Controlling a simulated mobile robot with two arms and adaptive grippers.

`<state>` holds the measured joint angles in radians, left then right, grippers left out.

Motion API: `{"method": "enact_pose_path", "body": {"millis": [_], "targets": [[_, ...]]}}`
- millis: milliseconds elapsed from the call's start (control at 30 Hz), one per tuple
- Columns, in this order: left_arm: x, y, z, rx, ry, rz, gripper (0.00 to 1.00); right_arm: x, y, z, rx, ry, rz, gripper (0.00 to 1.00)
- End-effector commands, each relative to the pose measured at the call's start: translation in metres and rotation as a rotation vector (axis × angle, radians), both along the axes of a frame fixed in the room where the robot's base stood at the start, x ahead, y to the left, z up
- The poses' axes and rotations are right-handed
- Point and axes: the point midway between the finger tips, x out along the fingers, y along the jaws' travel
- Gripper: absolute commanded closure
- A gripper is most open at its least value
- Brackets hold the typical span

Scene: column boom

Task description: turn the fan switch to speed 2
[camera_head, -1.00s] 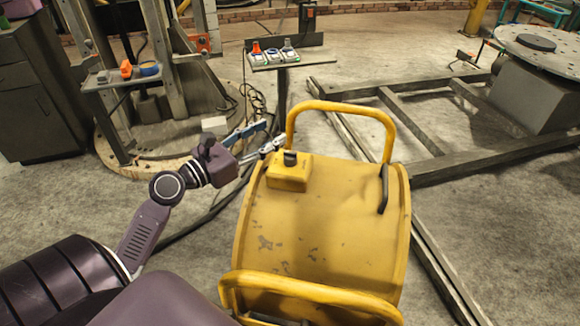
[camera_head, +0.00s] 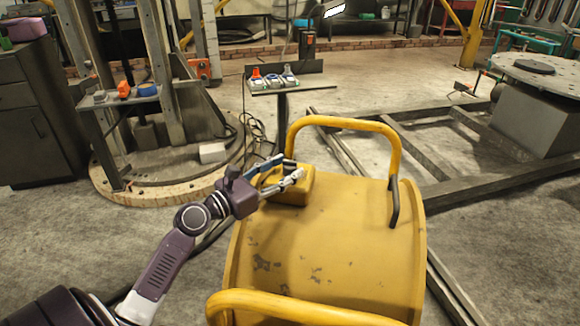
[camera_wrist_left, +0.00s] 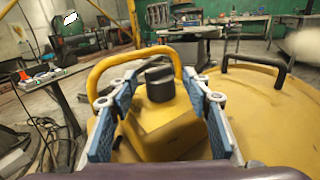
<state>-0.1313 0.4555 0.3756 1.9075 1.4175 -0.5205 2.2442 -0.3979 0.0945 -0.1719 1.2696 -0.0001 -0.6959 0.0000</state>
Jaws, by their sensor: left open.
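The fan is a big yellow drum (camera_head: 330,245) with tubular yellow handles on a concrete floor. Its switch box (camera_head: 298,190) is a small yellow block on top of the drum, near the far handle. My right gripper is not in view.
The fan's far yellow handle (camera_head: 350,122) rises close behind the box. A black handle (camera_head: 394,203) is on the drum's right. A stand with several switches (camera_head: 273,80) is farther back. A metal frame lies on the floor at right.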

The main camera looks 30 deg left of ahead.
Motion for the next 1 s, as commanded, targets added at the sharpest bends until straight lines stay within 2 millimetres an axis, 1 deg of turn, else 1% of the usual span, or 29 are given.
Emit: {"method": "enact_pose_path", "body": {"millis": [33, 100, 200, 500, 567, 900, 1000], "targets": [[0.007, -0.001, 0.001, 0.0, -0.002, 0.0, 0.55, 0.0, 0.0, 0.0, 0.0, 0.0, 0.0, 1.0], [0.013, -0.003, 0.0, 0.0, -0.001, 0.0, 0.55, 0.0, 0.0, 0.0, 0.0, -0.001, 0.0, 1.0], [0.019, -0.004, 0.0, 0.0, 0.0, 0.0, 0.55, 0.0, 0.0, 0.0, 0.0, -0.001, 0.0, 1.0], [0.021, -0.005, -0.001, 0.0, 0.001, 0.0, 0.55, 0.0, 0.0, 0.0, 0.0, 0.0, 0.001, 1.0], [0.021, -0.005, -0.001, 0.0, 0.001, 0.0, 0.61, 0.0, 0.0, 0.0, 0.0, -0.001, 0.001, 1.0], [0.021, -0.005, -0.001, 0.001, 0.001, 0.0, 0.98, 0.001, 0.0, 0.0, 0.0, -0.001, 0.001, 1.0], [0.02, -0.005, -0.001, 0.001, 0.001, -0.001, 0.98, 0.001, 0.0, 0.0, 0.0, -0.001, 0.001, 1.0]]}}
